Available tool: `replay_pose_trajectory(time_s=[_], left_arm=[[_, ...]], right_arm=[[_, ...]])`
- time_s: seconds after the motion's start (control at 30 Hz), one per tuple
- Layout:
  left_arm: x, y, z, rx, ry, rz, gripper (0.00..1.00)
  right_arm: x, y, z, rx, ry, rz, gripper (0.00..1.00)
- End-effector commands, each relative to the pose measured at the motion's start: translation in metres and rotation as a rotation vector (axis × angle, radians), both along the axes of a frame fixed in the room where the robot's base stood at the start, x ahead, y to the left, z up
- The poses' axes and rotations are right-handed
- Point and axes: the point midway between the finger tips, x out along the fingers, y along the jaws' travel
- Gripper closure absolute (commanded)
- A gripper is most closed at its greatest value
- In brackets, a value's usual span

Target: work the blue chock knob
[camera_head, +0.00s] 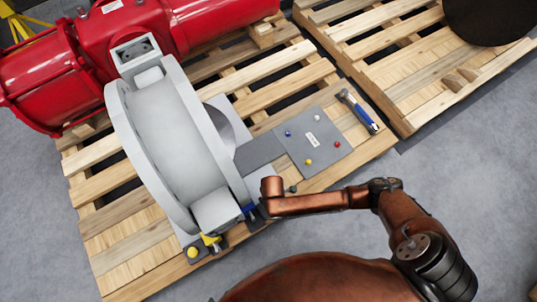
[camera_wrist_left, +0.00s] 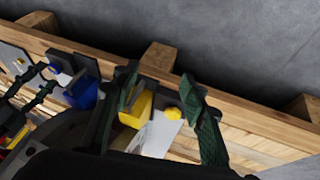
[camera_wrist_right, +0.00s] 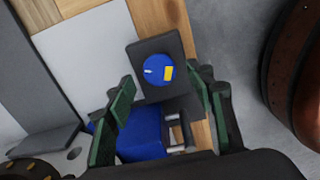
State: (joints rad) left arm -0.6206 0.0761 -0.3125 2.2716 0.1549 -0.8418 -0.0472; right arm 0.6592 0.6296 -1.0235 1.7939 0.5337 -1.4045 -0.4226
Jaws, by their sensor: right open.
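In the right wrist view the blue knob (camera_wrist_right: 158,70), with a yellow mark, sits on a dark plate, and the blue chock block (camera_wrist_right: 140,137) is below it. My right gripper (camera_wrist_right: 166,78) is open, with its green-padded fingers either side of the knob's plate. I cannot tell whether they touch it. In the head view the blue chock (camera_head: 248,209) shows beside the grey wheel-shaped body (camera_head: 170,140); my right arm hides part of it. My left gripper (camera_wrist_left: 159,77) is open around a yellow chock (camera_wrist_left: 137,108) and its yellow knob (camera_wrist_left: 173,113).
A grey plate (camera_head: 300,150) with small coloured knobs lies on the wooden pallet (camera_head: 130,250). A blue-handled tool (camera_head: 357,111) lies at the pallet's right end. A red cylinder (camera_head: 205,22) is attached behind the grey body. Bare floor is at the lower right.

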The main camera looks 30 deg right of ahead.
Motion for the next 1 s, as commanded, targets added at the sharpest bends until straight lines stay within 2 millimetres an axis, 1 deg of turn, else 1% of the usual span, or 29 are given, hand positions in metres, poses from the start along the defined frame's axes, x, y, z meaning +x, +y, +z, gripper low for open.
replay_pose_trajectory(time_s=[0.03, 0.2, 0.63, 1.0], left_arm=[[0.000, 0.000, -0.010, 0.000, -0.011, 0.002, 0.60], [0.007, -0.001, -0.020, -0.005, -0.065, 0.011, 0.60], [0.010, -0.002, -0.022, -0.007, -0.091, 0.017, 0.60], [0.010, -0.002, -0.023, -0.008, -0.089, 0.016, 0.60]], right_arm=[[-0.001, 0.000, -0.009, 0.000, 0.004, 0.000, 0.51], [-0.001, 0.000, -0.020, 0.000, 0.002, -0.001, 0.51], [0.000, 0.000, -0.022, 0.000, -0.001, -0.001, 0.51], [0.000, 0.000, -0.022, 0.000, -0.001, -0.001, 0.76]])
